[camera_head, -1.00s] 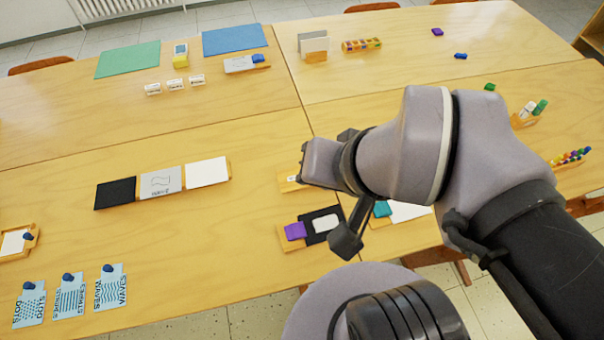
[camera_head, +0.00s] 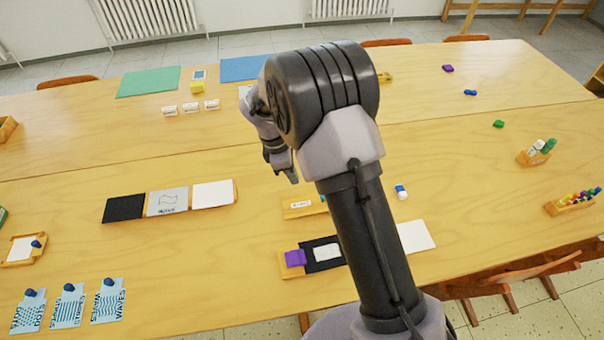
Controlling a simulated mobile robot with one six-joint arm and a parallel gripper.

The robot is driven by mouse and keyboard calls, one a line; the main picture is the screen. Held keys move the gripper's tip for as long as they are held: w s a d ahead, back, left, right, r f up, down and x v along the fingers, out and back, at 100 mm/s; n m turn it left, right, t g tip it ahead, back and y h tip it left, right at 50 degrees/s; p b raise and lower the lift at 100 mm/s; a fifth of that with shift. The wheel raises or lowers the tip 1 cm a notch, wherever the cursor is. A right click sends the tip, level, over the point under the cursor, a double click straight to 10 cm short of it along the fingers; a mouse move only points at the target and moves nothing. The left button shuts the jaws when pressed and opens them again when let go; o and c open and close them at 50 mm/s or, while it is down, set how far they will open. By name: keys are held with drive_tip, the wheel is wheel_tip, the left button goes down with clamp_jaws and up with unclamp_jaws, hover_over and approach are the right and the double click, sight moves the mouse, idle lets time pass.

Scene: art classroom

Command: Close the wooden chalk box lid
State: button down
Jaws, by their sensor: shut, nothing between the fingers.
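A small wooden piece with a white label (camera_head: 300,208) lies on the near table, partly hidden behind my arm. It may be the chalk box, but its label is too small to read and I cannot make out a lid. My gripper (camera_head: 291,178) points down and appears just above and behind this piece in the picture. It is shut and holds nothing. I cannot tell its height above the table. My arm hides part of the table to the right of it.
A wooden tray with a purple block and black card (camera_head: 322,266) lies nearer me. A black, grey and white card strip (camera_head: 167,203) is to the left. A blue-and-white eraser (camera_head: 401,192) lies right of my arm. Wooden pen holders (camera_head: 570,206) stand at the right.

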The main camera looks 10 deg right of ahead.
drive_tip(key=b, duration=0.3)
hover_over(304, 201)
drive_tip(key=a, duration=0.1)
drive_tip(key=f, duration=0.8)
drive_tip(key=shift+w+a, duration=0.1)
drive_tip(key=shift+a, duration=0.1)
drive_tip(key=d, duration=0.1)
drive_tip(key=d+b, duration=0.1)
drive_tip(key=d, duration=0.1)
drive_tip(key=shift+s+d+f+b, duration=0.2)
drive_tip(key=shift+f+b, duration=0.05)
drive_tip(key=shift+b, duration=0.05)
drive_tip(key=shift+d, duration=0.35)
drive_tip(key=shift+d+r, duration=0.1)
drive_tip(key=shift+d, duration=0.05)
drive_tip(key=d+p, duration=0.5)
drive_tip(key=d, duration=0.8)
drive_tip(key=shift+w+d, duration=0.1)
drive_tip(key=shift+d, duration=0.65)
